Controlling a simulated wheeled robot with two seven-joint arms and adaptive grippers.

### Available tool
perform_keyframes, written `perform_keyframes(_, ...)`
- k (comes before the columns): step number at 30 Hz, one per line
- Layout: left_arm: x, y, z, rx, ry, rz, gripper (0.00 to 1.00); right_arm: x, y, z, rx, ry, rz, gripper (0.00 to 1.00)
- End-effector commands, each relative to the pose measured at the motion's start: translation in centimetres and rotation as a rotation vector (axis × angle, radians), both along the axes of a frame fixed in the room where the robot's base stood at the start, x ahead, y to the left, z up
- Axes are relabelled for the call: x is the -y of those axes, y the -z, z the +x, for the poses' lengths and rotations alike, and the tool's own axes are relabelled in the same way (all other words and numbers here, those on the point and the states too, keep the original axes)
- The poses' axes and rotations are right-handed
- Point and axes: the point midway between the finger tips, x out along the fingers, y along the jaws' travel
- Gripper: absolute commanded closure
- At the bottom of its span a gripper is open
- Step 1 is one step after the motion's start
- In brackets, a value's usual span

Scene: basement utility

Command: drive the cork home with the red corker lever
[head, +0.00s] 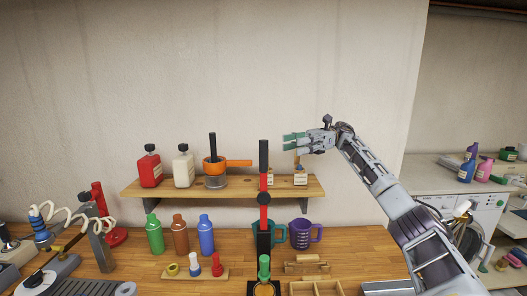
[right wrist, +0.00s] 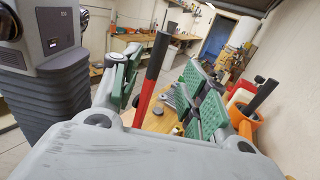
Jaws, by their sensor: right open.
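The corker stands upright at the bench's front middle, with a red lever (head: 264,215) that rises straight up and ends in a black grip (head: 264,155). A green bottle-shaped piece (head: 264,267) shows low in front of its column. I cannot make out the cork. My right gripper (head: 290,143) is open and empty, just right of the black grip near its top, fingers pointing left. In the right wrist view the red lever (right wrist: 148,92) and its black grip (right wrist: 158,55) show between the green-padded fingers (right wrist: 165,85), with no visible contact. My left gripper is not seen.
A wooden shelf (head: 135,188) behind holds a red can (head: 150,170), a white can (head: 183,168) and an orange-handled pot (head: 214,165). Several bottles, a teal mug (head: 278,232) and a purple mug (head: 305,233) stand on the bench.

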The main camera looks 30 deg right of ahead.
Motion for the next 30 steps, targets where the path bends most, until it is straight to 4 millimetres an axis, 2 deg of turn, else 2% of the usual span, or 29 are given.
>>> perform_keyframes(30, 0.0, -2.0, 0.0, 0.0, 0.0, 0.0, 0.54, -8.8, -0.1, -0.4, -0.002, -0.002, 0.0, 0.56)
